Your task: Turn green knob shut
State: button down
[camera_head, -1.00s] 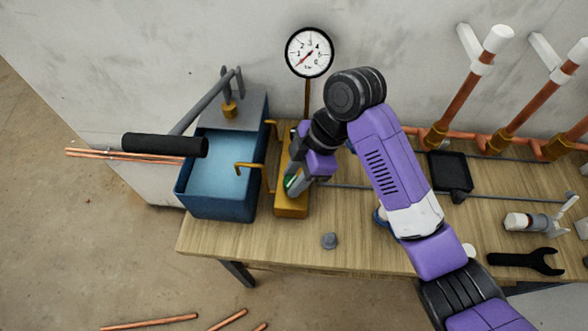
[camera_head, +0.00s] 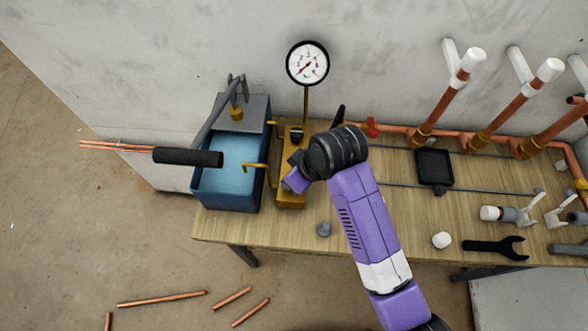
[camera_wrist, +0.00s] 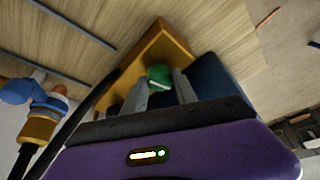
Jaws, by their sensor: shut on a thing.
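The green knob (camera_wrist: 159,76) sits on the yellow block (camera_wrist: 157,47) in the wrist view, between the two grey fingers of my gripper (camera_wrist: 160,92). My gripper is shut on the knob. In the head view my gripper (camera_head: 291,180) covers the knob, so it is hidden there. The yellow block (camera_head: 291,200) stands on the bench beside the blue tank, with a round gauge (camera_head: 307,63) on a thin stem above it. The gauge has a red needle on a white face.
The blue water tank (camera_head: 226,198) with a black-handled lever (camera_head: 188,156) stands left of the block. A grey cap (camera_head: 324,229), a white cap (camera_head: 442,240), a black wrench (camera_head: 496,248) and a black tray (camera_head: 434,166) lie on the bench. Copper pipes (camera_head: 440,110) run behind.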

jog(key=shift+s+m+h+p, duration=0.1)
jog(key=shift+m+h+p, duration=0.2)
jog(key=shift+m+p, duration=0.6)
jog(key=c, duration=1)
grip_release()
jog(key=b+v, duration=0.1)
jog(key=v, duration=0.6)
jog(key=shift+s+r, duration=0.2)
jog(key=shift+r, duration=0.1)
jog(key=shift+d, duration=0.1)
